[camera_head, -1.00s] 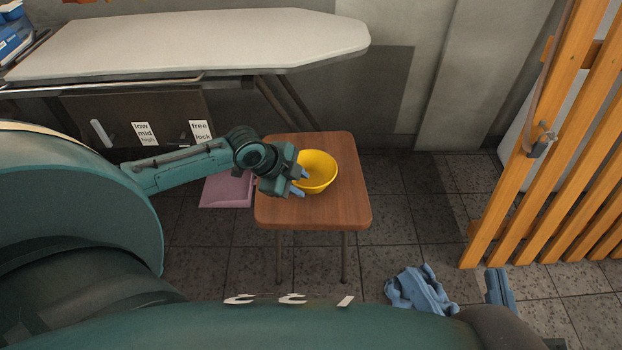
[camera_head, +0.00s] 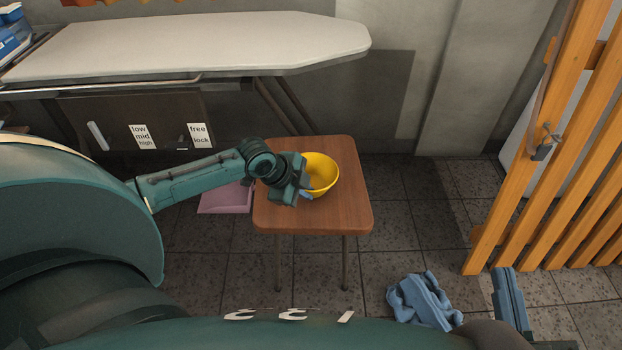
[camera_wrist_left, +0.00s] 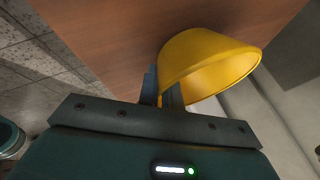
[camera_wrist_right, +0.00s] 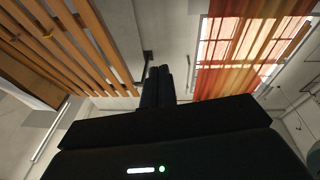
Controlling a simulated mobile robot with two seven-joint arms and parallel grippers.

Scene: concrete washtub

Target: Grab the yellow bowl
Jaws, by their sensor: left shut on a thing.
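The yellow bowl (camera_head: 325,174) stands on a brown wooden stool (camera_head: 335,215). My left gripper (camera_head: 306,192) is at the bowl's left side. In the left wrist view, the two fingers (camera_wrist_left: 162,88) are close together on the rim of the bowl (camera_wrist_left: 208,60), with the wall pinched between them. The bowl still appears to be on or very near the stool top. In the right wrist view, my right gripper (camera_wrist_right: 158,85) has its fingers together with nothing between them.
An ironing board (camera_head: 200,45) stands behind the stool. A pink dustpan-like object (camera_head: 225,200) lies on the floor to its left. A blue crumpled item (camera_head: 422,300) lies on the floor at front right. An orange slatted gate (camera_head: 540,150) stands at the right.

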